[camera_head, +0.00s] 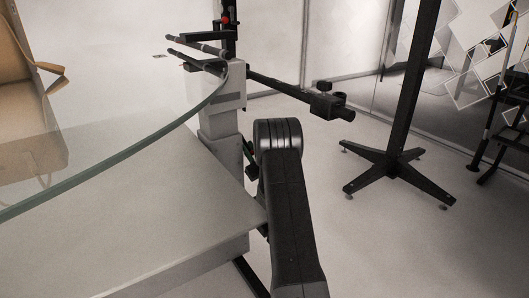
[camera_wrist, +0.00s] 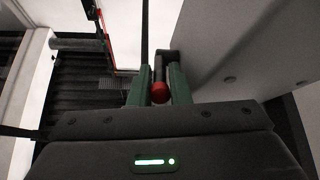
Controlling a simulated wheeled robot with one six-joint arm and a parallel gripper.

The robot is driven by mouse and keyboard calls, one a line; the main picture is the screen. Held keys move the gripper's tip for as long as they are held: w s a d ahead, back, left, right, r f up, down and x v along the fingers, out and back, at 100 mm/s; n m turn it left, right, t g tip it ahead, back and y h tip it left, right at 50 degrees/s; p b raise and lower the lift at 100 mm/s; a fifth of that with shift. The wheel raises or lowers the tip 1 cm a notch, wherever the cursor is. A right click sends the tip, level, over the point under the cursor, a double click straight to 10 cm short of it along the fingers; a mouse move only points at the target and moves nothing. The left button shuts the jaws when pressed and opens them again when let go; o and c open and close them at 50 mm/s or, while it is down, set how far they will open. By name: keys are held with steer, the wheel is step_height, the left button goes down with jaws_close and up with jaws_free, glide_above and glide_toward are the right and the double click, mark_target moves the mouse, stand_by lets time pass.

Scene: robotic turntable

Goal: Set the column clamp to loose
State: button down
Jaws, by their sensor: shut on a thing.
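In the wrist view, my gripper (camera_wrist: 160,84) has its two green fingers close on either side of a red ball knob (camera_wrist: 160,93). The knob appears to belong to the column clamp's lever, whose dark body shows just beyond the fingertips. In the head view, the grey column (camera_head: 221,124) stands upright beyond the glass edge. My black arm rises in front of it at the lower centre and hides most of my gripper and the clamp there. I cannot read the clamp's setting.
A round glass top (camera_head: 120,145) fills the left side. A black horizontal arm with a block (camera_head: 322,104) reaches right from the column. A black stand on a cross-shaped foot (camera_head: 397,172) is at the right. Floor between them is clear.

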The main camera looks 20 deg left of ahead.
steer(key=shift+a+f+y, duration=0.15)
steer(key=shift+f+y, duration=0.2)
steer(key=shift+y, duration=0.15)
steer(key=shift+w, duration=0.1)
steer(key=c, duration=1.7)
jaws_free()
steer(key=shift+c, duration=0.2)
steer(key=shift+f, duration=0.1)
